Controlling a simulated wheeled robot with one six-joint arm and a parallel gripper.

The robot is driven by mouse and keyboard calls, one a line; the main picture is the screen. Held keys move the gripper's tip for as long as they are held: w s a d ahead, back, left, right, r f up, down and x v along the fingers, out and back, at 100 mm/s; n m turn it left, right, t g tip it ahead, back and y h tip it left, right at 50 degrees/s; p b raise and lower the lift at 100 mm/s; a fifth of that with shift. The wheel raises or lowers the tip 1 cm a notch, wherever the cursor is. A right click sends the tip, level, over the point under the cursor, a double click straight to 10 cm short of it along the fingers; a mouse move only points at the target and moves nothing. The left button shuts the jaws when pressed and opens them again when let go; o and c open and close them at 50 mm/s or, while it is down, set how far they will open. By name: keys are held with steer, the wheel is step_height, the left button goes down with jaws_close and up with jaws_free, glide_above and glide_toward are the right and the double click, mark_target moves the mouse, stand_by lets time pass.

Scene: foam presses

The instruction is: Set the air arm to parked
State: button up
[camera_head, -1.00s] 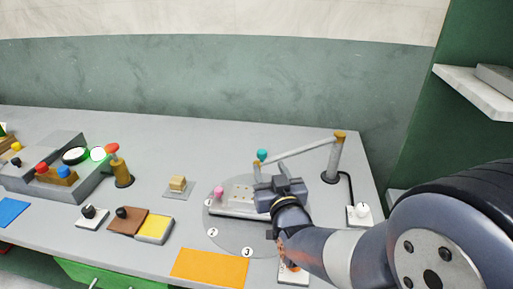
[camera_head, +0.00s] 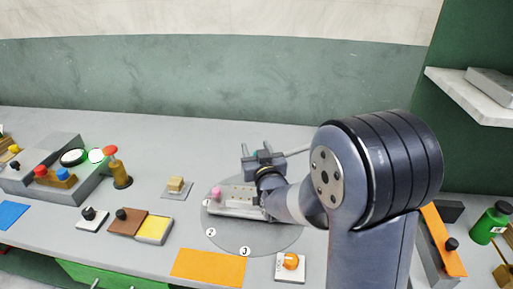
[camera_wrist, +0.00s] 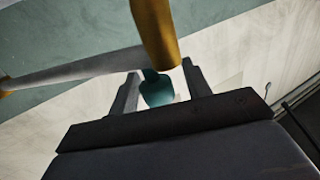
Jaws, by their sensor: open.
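The air arm (camera_head: 298,151) shows in the head view only as a short piece of grey bar right of my gripper; my own arm hides its post. In the wrist view the grey bar (camera_wrist: 75,72) runs to an ochre end piece (camera_wrist: 155,30), with a teal knob (camera_wrist: 158,90) below it. My gripper (camera_head: 257,150) is open at the knob. In the wrist view its two fingers (camera_wrist: 160,86) stand on either side of the knob, with small gaps showing.
A round grey turntable (camera_head: 275,237) with numbered marks and a plate with a pink knob (camera_head: 216,193) lies below my gripper. An orange mat (camera_head: 208,268) and an orange dial (camera_head: 290,262) are at the front. A green bottle (camera_head: 492,222) stands at the right.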

steer(key=shift+c, duration=0.5)
jaws_close()
